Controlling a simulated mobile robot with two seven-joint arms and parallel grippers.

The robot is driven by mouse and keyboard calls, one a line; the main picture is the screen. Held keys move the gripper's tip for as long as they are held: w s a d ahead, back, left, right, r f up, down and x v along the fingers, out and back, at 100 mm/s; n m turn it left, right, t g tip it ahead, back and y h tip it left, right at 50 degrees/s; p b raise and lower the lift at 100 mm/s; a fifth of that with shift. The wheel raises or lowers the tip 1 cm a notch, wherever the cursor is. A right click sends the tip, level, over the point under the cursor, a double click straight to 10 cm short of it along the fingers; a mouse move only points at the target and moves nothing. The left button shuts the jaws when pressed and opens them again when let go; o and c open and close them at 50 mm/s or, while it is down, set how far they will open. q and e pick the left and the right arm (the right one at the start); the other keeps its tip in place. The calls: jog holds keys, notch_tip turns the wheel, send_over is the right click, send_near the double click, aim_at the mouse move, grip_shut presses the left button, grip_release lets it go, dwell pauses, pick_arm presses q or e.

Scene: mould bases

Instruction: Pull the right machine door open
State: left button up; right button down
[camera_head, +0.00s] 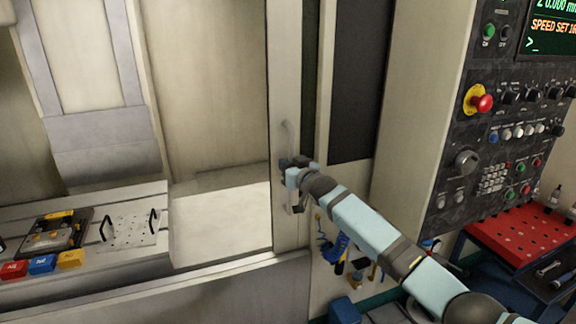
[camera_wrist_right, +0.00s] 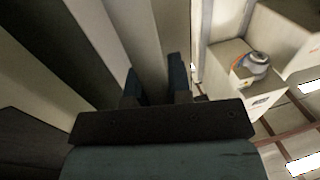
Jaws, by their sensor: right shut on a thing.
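The right machine door (camera_head: 286,100) is a tall pale panel, and a wide opening into the machine shows to its left. Its vertical bar handle (camera_head: 287,138) shows above and below my right gripper. My right gripper (camera_head: 288,163) is at the handle's middle, shut on it. In the right wrist view, the two dark fingers (camera_wrist_right: 156,85) point at a pale upright surface; the handle between them is hard to make out. My left gripper is in neither view.
The control panel (camera_head: 500,110) with a red stop button stands right of my right arm. A red perforated tray (camera_head: 515,235) is at the lower right. Inside the machine are a plate with two black handles (camera_head: 130,230) and several coloured blocks (camera_head: 42,264).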

jog(key=shift+r, duration=0.15)
jog(key=c, duration=1.1)
grip_release()
jog(key=shift+o, duration=0.2)
jog(key=b+v, duration=0.2)
jog(key=v, duration=1.1)
jog(key=shift+s+d, duration=0.3)
